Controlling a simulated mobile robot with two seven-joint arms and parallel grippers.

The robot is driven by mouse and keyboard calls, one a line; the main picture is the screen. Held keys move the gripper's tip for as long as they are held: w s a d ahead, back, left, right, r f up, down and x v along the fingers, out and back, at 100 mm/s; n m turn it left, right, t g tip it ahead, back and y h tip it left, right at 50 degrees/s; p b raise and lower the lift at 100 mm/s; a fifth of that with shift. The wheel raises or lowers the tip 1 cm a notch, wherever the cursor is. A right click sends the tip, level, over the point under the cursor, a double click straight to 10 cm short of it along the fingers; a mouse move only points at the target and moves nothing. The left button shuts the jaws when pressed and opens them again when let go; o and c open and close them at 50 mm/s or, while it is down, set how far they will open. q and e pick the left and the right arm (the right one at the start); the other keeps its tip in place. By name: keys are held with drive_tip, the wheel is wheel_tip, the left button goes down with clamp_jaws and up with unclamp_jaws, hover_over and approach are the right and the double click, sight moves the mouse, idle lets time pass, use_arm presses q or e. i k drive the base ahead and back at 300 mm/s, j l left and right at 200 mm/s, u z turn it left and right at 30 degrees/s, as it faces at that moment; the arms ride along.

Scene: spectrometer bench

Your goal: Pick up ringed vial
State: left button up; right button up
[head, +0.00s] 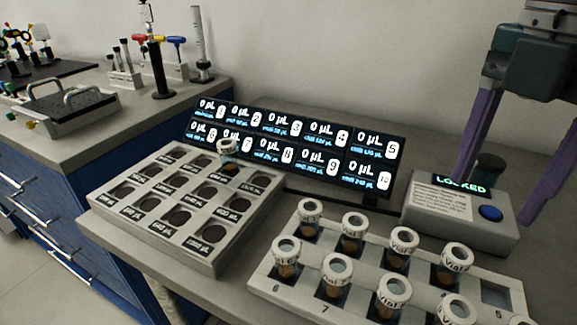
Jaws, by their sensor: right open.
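Several vials with white lettered collars and brown contents stand upright in a pale rack (262,283) at the lower right. One is a front-left vial (286,258); another is a back vial (354,232). One more vial (228,149) stands in the back of the grey tray with round wells (150,238). I cannot tell which vial is the ringed one. My right gripper (497,200) comes down from the upper right with its two purple fingers spread wide. It is open, in front of or above the locked box and apart from the vials. My left gripper is not in view.
A display panel (265,122) showing 0 µL readings stands behind the tray. A box with a LOCKED screen and blue button (490,213) is at the right, with a dark cylinder behind it. One rack slot (495,294) is empty. Lab tools stand on the left bench.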

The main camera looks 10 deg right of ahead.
sight(227, 147)
drive_tip(key=i+u, duration=0.2)
drive_tip(key=u, duration=0.2)
drive_tip(key=i+u, duration=0.2)
drive_tip(key=u, duration=0.2)
drive_tip(key=i+l+u, duration=0.1)
drive_tip(key=u, duration=0.3)
drive_tip(key=i, duration=0.05)
